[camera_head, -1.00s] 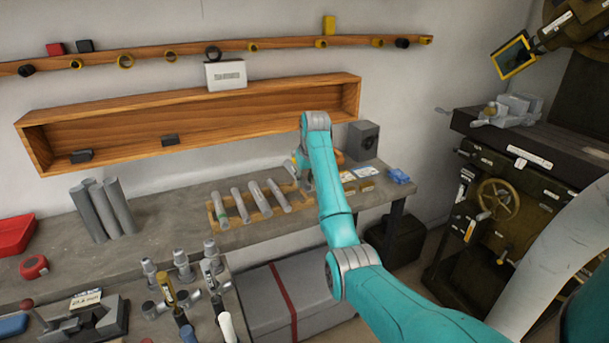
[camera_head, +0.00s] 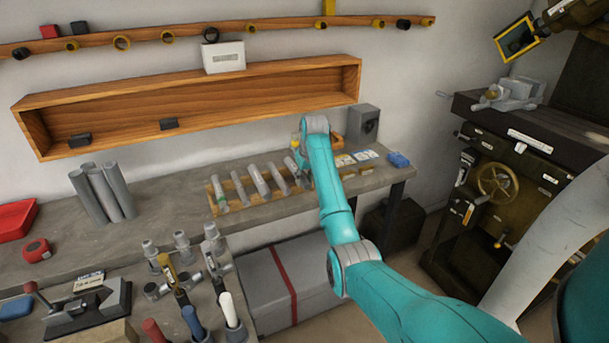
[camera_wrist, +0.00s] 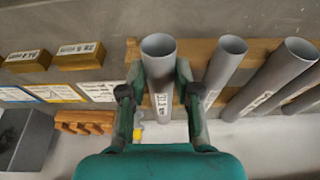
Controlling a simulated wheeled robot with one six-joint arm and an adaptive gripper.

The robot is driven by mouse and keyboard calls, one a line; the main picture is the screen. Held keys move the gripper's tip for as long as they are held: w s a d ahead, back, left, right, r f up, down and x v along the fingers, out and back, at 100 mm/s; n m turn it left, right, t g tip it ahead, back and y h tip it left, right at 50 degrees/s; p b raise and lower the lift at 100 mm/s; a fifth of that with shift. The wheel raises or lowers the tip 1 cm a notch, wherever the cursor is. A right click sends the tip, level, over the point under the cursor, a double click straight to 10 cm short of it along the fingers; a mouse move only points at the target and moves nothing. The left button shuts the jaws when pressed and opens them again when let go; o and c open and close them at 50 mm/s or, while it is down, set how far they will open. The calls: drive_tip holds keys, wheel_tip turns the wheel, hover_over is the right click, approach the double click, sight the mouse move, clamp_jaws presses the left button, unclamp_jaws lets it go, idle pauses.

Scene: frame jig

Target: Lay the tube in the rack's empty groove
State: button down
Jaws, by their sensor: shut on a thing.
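A grey tube (camera_wrist: 160,85) stands between the two fingers of my gripper (camera_wrist: 159,68) in the wrist view, its open end at the top of the picture. The gripper is shut on it. The wooden rack (camera_wrist: 132,52) passes behind this tube at its end, and several other grey tubes (camera_wrist: 222,68) lie in it to the right. I cannot tell whether the held tube touches the rack. In the head view the rack (camera_head: 230,205) sits on the bench with tubes in a row, and my gripper (camera_head: 299,172) is at its right end, largely hidden by my arm.
Wooden blocks (camera_wrist: 78,59), cards (camera_wrist: 52,93) and a dark box (camera_wrist: 28,140) lie left of the held tube in the wrist view. A wooden shelf (camera_head: 200,91) hangs on the wall above the bench (camera_head: 165,205). Upright grey tubes (camera_head: 100,192) stand on the left.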

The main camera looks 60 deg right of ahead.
drive_tip(key=shift+f, duration=0.15)
drive_tip(key=c, duration=0.7)
unclamp_jaws()
drive_tip(key=shift+c, duration=0.2)
drive_tip(key=shift+r, duration=4.55)
